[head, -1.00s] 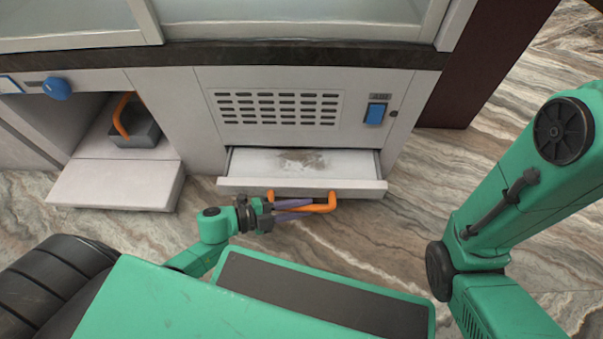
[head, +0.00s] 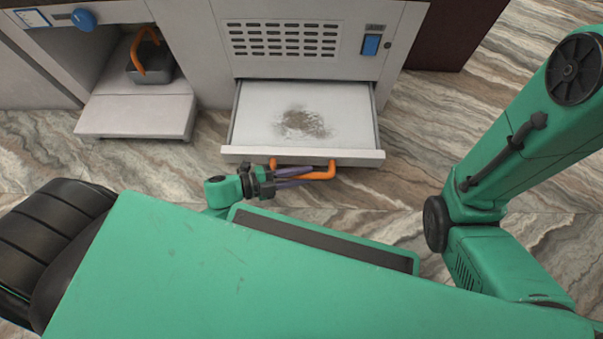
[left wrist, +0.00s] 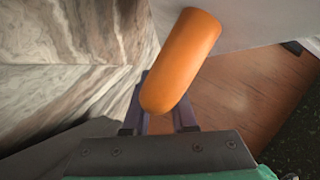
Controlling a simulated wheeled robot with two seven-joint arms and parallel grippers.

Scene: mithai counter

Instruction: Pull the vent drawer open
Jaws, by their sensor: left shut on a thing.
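The vent drawer (head: 257,112) sticks well out of the white cabinet below the vent slots. Its white inside shows a brown-grey dusty patch (head: 302,123). An orange bar handle (head: 318,176) runs along the drawer front. My left gripper (head: 305,177), with purple fingers, is shut on this handle from the left side. In the left wrist view the orange handle (left wrist: 182,60) passes between the fingers, whose tips are partly hidden behind it. My right arm shows at the right of the head view, but its gripper is out of view.
A blue switch (head: 371,44) sits right of the vent slots (head: 283,39). At the left are a blue knob (head: 84,20), an open bay with a grey orange-handled container (head: 150,64), and a low white step (head: 135,117). Marble-patterned floor (head: 430,130) lies clear right of the drawer.

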